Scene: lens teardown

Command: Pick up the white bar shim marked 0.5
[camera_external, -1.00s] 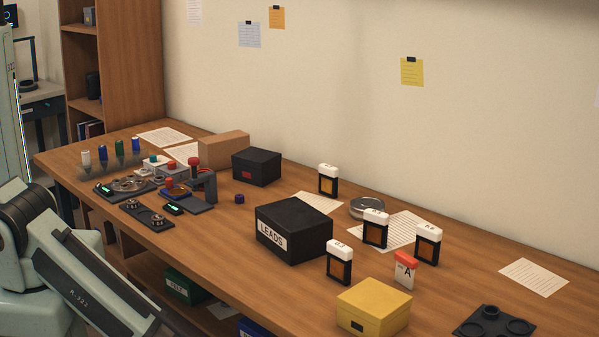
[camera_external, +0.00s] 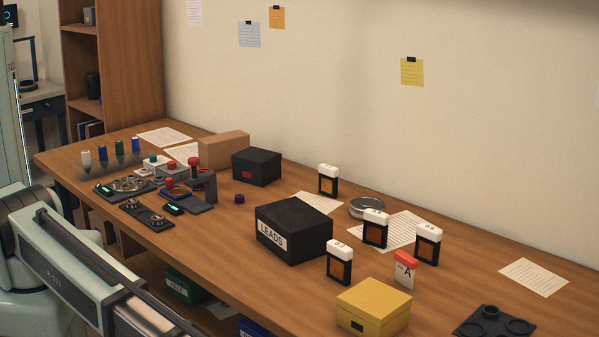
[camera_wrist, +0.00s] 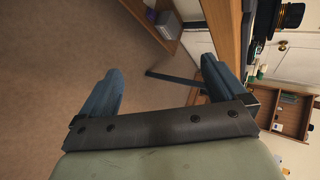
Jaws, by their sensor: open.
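Several white-capped pieces with dark frames and amber windows stand upright on the bench in the external view. One (camera_external: 375,231) is at the centre right and its mark may be 0.5, but it is too small to be sure. Others stand in front of it (camera_external: 339,264), to its right (camera_external: 428,246) and farther back (camera_external: 328,181); their marks are also hard to read. My gripper (camera_wrist: 164,78) is open and empty in the wrist view, with its two blue-grey fingers wide apart. It points past the bench edge and floor, away from these pieces. The external view does not show it.
A black LEADS box (camera_external: 293,232) stands left of the front piece. A yellow box (camera_external: 373,307), a red-capped card holder (camera_external: 405,270) and a round metal tin (camera_external: 368,208) are close by. A dark ringed tray (camera_external: 494,323) lies front right.

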